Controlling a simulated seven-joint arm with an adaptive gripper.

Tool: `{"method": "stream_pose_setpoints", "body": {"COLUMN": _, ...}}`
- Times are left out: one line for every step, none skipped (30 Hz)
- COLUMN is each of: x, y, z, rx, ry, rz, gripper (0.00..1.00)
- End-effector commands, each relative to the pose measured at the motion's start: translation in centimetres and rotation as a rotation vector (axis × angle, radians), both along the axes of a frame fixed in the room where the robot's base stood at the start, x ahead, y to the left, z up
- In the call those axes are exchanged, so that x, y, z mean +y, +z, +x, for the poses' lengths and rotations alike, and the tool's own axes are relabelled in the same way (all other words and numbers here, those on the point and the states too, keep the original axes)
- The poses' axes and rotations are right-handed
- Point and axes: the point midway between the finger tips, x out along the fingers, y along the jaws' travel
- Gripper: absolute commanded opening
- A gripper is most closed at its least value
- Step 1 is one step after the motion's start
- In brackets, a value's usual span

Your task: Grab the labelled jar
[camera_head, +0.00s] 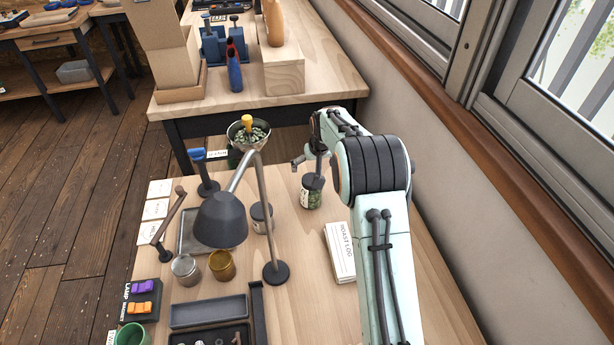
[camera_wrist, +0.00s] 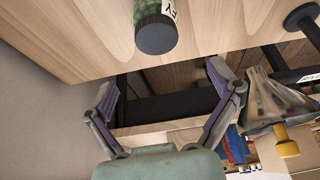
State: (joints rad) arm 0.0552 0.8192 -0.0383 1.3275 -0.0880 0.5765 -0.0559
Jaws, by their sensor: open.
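A glass jar (camera_head: 311,194) with green contents, a dark lid and a white label stands on the wooden table, just below my gripper in the head view. A jar with green contents, a black lid and a partly visible label (camera_wrist: 154,28) is at the top of the wrist view, beyond my fingertips. My gripper (camera_wrist: 162,76) is open and empty, its two fingers spread apart, with the jar outside them. In the head view my gripper (camera_head: 299,163) is partly hidden by my arm. A second dark-lidded jar (camera_head: 262,218) with a pale label stands to the left, partly behind the lamp post.
A funnel-like hopper with beans (camera_head: 248,133) is at the table's far edge. A roast log pad (camera_head: 340,252) lies in front of the green jar. The wall and window are at right.

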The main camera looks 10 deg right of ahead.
Motion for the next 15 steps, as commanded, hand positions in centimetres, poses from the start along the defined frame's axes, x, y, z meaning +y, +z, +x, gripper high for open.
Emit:
{"method": "stream_pose_setpoints", "body": {"x": -0.1, "y": -1.1, "z": -0.2, "rx": 0.018, "ry": -0.001, "rz": 0.001, "gripper": 0.9}}
{"method": "stream_pose_setpoints", "body": {"x": -0.1, "y": -1.6, "z": -0.2, "rx": 0.024, "ry": -0.002, "rz": 0.001, "gripper": 0.9}}
{"method": "stream_pose_setpoints", "body": {"x": -0.1, "y": -2.1, "z": -0.2, "rx": 0.028, "ry": -0.003, "rz": 0.001, "gripper": 0.9}}
{"method": "stream_pose_setpoints", "body": {"x": -0.1, "y": -2.4, "z": -0.1, "rx": 0.029, "ry": -0.003, "rz": 0.001, "gripper": 0.9}}
{"method": "stream_pose_setpoints", "body": {"x": -0.2, "y": -2.8, "z": 0.1, "rx": 0.029, "ry": -0.004, "rz": 0.002, "gripper": 0.9}}
{"method": "stream_pose_setpoints", "body": {"x": -0.2, "y": -3.3, "z": 0.4, "rx": 0.028, "ry": -0.004, "rz": 0.002, "gripper": 0.9}}
{"method": "stream_pose_setpoints", "body": {"x": -0.1, "y": -3.8, "z": 0.5, "rx": 0.029, "ry": -0.004, "rz": 0.002, "gripper": 0.9}}
{"method": "stream_pose_setpoints", "body": {"x": -0.1, "y": -4.3, "z": 0.7, "rx": 0.029, "ry": -0.004, "rz": 0.002, "gripper": 0.9}}
{"method": "stream_pose_setpoints", "body": {"x": -0.1, "y": -4.9, "z": 1.0, "rx": 0.029, "ry": -0.003, "rz": 0.001, "gripper": 0.9}}
{"method": "stream_pose_setpoints", "body": {"x": -0.1, "y": -5.4, "z": 1.2, "rx": 0.029, "ry": -0.003, "rz": 0.001, "gripper": 0.9}}
{"method": "stream_pose_setpoints", "body": {"x": -0.1, "y": -5.8, "z": 1.3, "rx": 0.029, "ry": -0.003, "rz": 0.001, "gripper": 0.9}}
{"method": "stream_pose_setpoints", "body": {"x": -0.1, "y": -6.3, "z": 1.5, "rx": 0.029, "ry": -0.003, "rz": 0.001, "gripper": 0.9}}
{"method": "stream_pose_setpoints", "body": {"x": -0.1, "y": -6.6, "z": 1.7, "rx": 0.028, "ry": -0.003, "rz": 0.001, "gripper": 0.9}}
{"method": "stream_pose_setpoints", "body": {"x": -0.1, "y": -6.9, "z": 1.8, "rx": 0.028, "ry": -0.003, "rz": 0.001, "gripper": 0.9}}
{"method": "stream_pose_setpoints", "body": {"x": -0.1, "y": -7.2, "z": 2.0, "rx": 0.028, "ry": -0.003, "rz": 0.001, "gripper": 0.9}}
